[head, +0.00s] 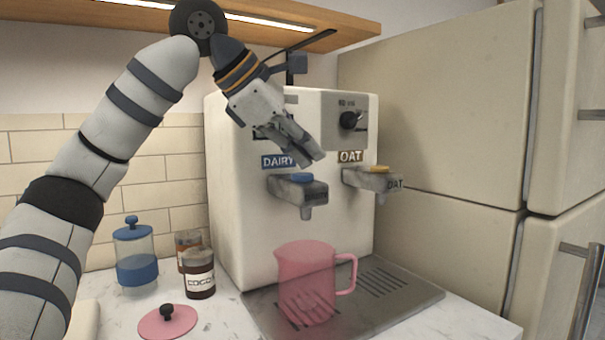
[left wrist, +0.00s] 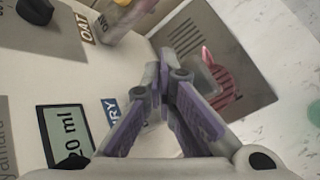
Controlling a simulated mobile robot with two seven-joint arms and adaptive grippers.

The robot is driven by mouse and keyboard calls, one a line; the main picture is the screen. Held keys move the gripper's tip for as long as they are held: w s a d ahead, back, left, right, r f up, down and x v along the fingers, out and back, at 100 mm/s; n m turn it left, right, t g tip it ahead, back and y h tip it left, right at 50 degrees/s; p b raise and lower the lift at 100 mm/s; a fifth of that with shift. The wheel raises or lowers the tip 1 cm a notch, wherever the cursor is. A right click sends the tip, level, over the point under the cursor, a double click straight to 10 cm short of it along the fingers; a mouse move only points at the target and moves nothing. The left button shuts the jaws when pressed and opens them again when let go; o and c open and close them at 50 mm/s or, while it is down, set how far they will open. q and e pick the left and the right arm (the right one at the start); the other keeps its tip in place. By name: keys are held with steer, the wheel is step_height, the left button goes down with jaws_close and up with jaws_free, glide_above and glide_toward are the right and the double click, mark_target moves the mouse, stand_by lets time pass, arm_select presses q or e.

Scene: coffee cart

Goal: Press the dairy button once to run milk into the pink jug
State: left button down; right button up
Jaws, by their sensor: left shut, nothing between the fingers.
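The pink jug (head: 306,262) is see-through and stands upright on the drip tray (head: 425,295), under the dairy spout (head: 307,212), with its handle to the right. No milk shows in it. The blue dairy button (head: 302,177) sits on top of that spout, below the DAIRY label (head: 277,161). My left gripper (head: 317,160) is shut and empty, its fingertips just above the dairy button; I cannot tell whether they touch. In the left wrist view, the shut fingers (left wrist: 163,82) hide the button, and part of the pink jug (left wrist: 222,80) shows beyond. My right gripper is not in view.
The oat spout (head: 375,181) with its yellow button (head: 379,169) is just right of the dairy one. A display (left wrist: 68,136) reads "20 ml". A blue-lidded jar (head: 136,268), cocoa jar (head: 200,285) and pink lid (head: 168,322) stand left of the machine.

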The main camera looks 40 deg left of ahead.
mark_target(302, 175)
arm_select(q)
steer(key=shift+f, duration=0.7)
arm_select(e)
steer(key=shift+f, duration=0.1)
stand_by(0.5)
arm_select(q)
steer(key=shift+r, duration=0.15)
steer(key=shift+s+r+p, duration=0.1)
steer(key=shift+r+p, duration=0.7)
steer(key=shift+r, duration=0.2)
steer(key=shift+f, duration=0.15)
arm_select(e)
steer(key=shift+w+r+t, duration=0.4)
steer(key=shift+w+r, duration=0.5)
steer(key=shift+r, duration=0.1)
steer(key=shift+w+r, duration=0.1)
arm_select(q)
step_height(302, 175, up, 4)
steer(key=shift+s+f+p, duration=0.15)
steer(key=shift+f+p, duration=0.1)
steer(key=shift+p, duration=0.75)
steer(key=shift+w+r, duration=0.2)
steer(key=shift+r, duration=0.55)
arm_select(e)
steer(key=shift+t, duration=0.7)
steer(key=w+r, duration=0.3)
